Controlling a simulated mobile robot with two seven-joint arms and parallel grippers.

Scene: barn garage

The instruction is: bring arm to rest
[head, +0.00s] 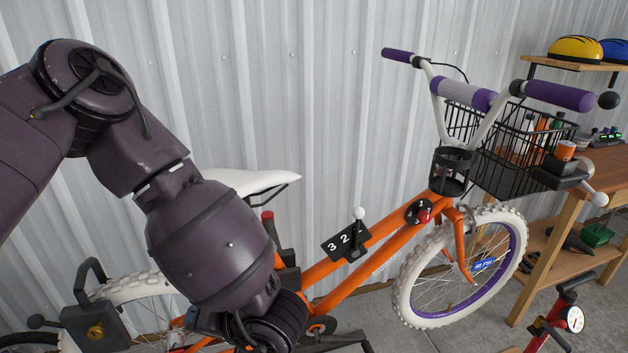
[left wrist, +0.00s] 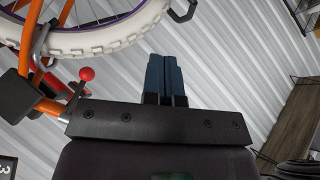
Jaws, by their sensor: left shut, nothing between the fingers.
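My left arm (head: 215,245) comes in from the left in the head view, bends at a raised elbow and reaches down in front of the orange bicycle (head: 375,245). Its lower end is at the bottom edge, and the gripper itself cannot be made out there. In the left wrist view my left gripper (left wrist: 167,62) shows its two dark blue fingers side by side, shut and empty. Part of the bicycle, with a white tyre (left wrist: 95,43), is to the left of the fingers. I cannot tell the gap between them. My right gripper is not in view.
The bicycle has a white saddle (head: 240,181) near my forearm and a black wire basket (head: 505,165). A wooden workbench (head: 560,215) stands at the right, with a red floor pump (head: 548,325) in front. A corrugated wall (head: 290,80) closes the back.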

